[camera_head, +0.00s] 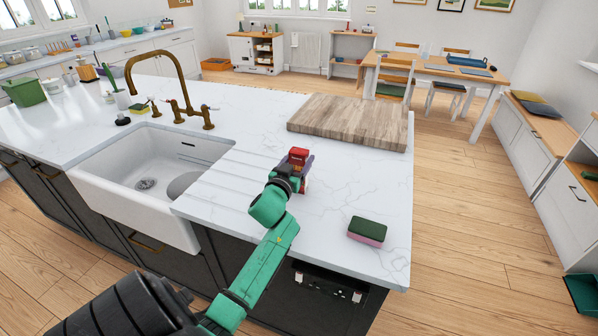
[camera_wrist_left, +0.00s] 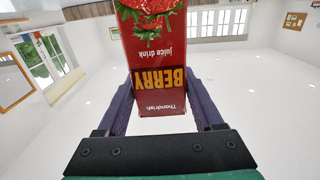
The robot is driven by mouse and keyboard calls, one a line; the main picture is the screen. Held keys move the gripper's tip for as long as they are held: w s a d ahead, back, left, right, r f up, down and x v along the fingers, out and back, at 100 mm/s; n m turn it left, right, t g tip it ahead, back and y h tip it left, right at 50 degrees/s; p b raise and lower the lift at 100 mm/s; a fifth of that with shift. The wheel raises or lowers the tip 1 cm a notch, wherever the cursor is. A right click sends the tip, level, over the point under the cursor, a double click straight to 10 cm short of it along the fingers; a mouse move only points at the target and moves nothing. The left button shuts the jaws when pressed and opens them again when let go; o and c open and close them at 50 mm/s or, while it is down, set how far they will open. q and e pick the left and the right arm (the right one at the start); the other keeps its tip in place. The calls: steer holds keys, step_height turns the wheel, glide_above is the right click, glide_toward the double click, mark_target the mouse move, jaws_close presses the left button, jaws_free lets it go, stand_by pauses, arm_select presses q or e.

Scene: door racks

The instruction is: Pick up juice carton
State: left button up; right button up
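The juice carton (camera_head: 298,156) is red and upright at the middle of the white countertop, right of the sink. In the left wrist view the carton (camera_wrist_left: 160,50) shows upside down, with strawberries and the word BERRY. My left gripper (camera_head: 292,172) reaches it from the near side. Its purple fingers (camera_wrist_left: 160,92) lie against both sides of the carton, shut on it. My gripper hides the carton's lower part in the head view, so I cannot tell whether its base touches the counter. My right gripper is not in view.
A wooden board (camera_head: 350,121) lies behind the carton. A green and pink sponge (camera_head: 367,231) lies near the right counter edge. The white sink (camera_head: 146,170) with a brass faucet (camera_head: 165,75) is at left. Countertop between sponge and board is clear.

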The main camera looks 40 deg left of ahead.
arm_select(q)
jaws_close()
